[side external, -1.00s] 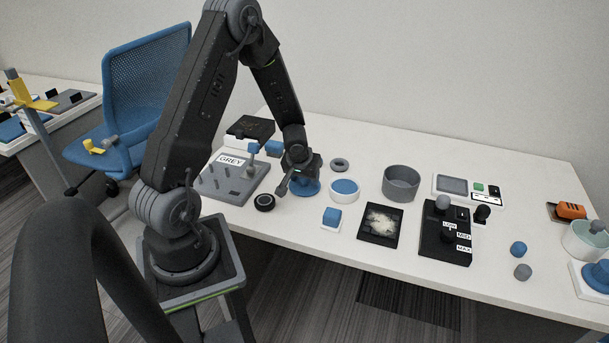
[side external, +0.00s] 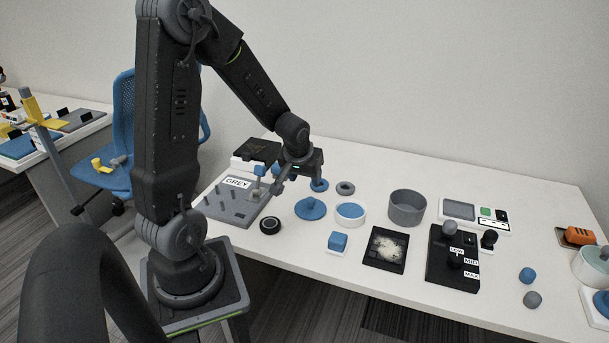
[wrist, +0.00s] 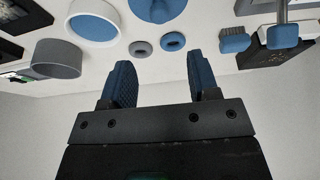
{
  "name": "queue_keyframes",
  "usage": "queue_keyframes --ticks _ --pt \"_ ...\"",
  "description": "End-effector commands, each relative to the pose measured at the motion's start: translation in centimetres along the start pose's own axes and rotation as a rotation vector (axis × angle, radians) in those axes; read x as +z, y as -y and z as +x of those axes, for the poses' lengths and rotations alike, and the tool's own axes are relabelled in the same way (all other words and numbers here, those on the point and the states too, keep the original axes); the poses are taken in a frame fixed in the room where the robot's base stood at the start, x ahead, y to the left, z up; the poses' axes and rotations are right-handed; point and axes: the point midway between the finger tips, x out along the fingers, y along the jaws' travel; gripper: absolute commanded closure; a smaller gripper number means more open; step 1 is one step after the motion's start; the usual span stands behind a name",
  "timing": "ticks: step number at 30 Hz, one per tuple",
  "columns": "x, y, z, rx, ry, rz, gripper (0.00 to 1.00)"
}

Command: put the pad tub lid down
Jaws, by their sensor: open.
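The pad tub lid, a blue disc with a small knob (side external: 310,208), lies flat on the white table with its knob up. It stands just left of a white tub with a blue inside (side external: 350,211), apart from it. My gripper (side external: 298,181) is above the table, behind and a little left of the lid. It is open and empty, not touching the lid. In the wrist view, my open fingers (wrist: 160,66) have nothing between them. The lid (wrist: 157,9) is at the top edge there, partly cut off, with the tub (wrist: 94,24) to its left.
A blue ring (side external: 319,185) and grey ring (side external: 345,188) lie behind the lid. A grey board with pegs (side external: 237,204) stands left, and a black puck (side external: 270,225) is front left.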

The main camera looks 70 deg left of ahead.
Motion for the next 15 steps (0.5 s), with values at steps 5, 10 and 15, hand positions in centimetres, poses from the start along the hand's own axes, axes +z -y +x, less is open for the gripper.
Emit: queue_keyframes --ticks 5,10,15 --pt "0.3 -1.6 -2.9 0.019 -0.017 0.056 0.45" --pt "2.8 -5.4 -10.0 0.083 -0.052 0.228 0.45" --pt "7.7 -8.0 -17.4 0.183 -0.077 0.437 0.45"
